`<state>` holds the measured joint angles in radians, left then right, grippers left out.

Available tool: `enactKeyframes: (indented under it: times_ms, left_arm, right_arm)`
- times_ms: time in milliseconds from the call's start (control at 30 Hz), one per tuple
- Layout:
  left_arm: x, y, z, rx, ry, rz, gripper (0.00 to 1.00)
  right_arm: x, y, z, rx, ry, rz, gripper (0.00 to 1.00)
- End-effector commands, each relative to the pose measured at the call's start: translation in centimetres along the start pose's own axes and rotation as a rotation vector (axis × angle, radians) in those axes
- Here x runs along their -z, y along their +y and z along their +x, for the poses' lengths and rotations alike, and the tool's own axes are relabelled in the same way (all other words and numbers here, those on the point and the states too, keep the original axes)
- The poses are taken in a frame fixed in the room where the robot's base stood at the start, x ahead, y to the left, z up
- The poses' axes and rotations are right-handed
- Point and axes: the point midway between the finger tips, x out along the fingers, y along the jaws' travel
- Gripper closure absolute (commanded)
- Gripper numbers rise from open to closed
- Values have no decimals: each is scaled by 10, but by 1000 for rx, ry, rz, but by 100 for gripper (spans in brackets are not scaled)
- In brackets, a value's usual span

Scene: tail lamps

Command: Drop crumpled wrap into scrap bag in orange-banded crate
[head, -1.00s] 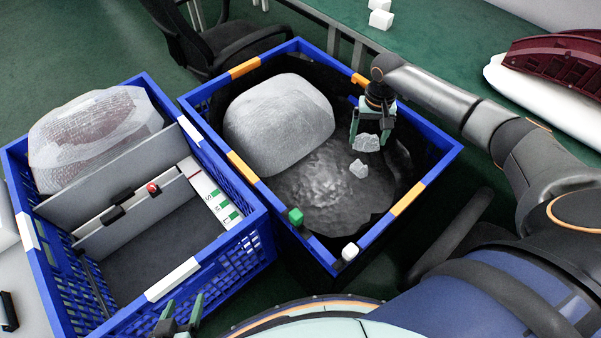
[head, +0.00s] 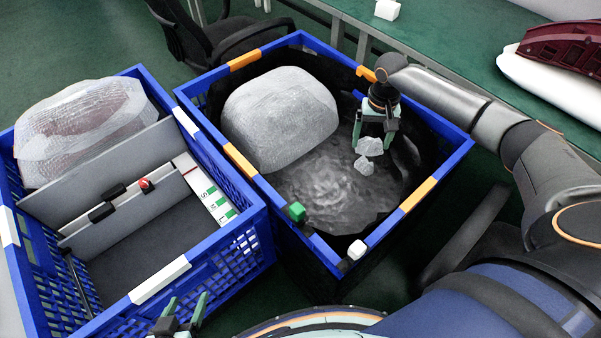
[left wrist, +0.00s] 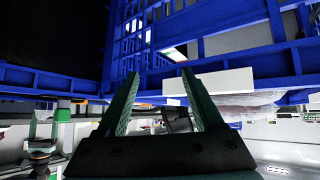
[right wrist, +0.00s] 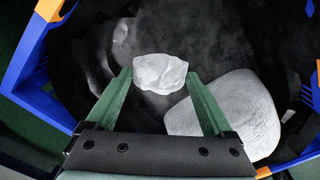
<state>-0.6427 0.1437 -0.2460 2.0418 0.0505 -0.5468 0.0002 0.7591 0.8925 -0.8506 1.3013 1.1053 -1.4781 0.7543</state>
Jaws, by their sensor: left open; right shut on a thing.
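A pale crumpled wrap (head: 369,146) is between the fingers of my right gripper (head: 374,141), inside the orange-banded crate (head: 241,162). The right wrist view shows the wrap (right wrist: 160,73) at the fingertips of my right gripper (right wrist: 160,80). A second pale crumpled piece (head: 364,166) shows just below it, over the dark scrap bag (head: 318,198) lining the crate. In the right wrist view that second piece cannot be made out. My left gripper (head: 186,308) is open and empty at the bottom edge of the head view, outside the crates; it also shows in the left wrist view (left wrist: 160,78).
A large pale wrapped bundle (head: 280,118) fills the crate's left part. A white-banded blue crate (head: 160,280) stands to the left, with grey dividers and a wrapped lamp (head: 80,125). A green block (head: 297,211) and white block (head: 357,249) sit at the orange-banded crate's near edge.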

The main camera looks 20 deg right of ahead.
Motion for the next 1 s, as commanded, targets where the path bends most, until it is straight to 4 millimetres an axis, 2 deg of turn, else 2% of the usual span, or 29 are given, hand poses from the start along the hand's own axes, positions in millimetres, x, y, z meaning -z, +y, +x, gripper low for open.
enactKeyframes:
  times_ms: [33, 133, 467, 567, 800, 1000]
  left_arm:
    - [0, 0, 0, 1, -1, 0, 31]
    - [0, 0, 0, 1, -1, 0, 31]
    - [1, 0, -2, 1, -2, 0, 31]
    - [4, 0, -5, 1, -2, -1, 31]
    - [10, 2, -12, -1, -9, -2, 31]
    - [10, 4, -13, -4, -17, -2, 31]
  right_arm:
    - [0, 0, 0, 0, 0, 0, 12]
    - [0, 0, 0, 0, 0, 0, 0]
    - [0, 0, -6, 0, 1, 0, 0]
    - [1, 0, -20, 1, 2, 0, 0]
    - [1, 0, -73, 2, 3, -1, 0]
    - [1, 0, -109, 2, 3, 0, 0]
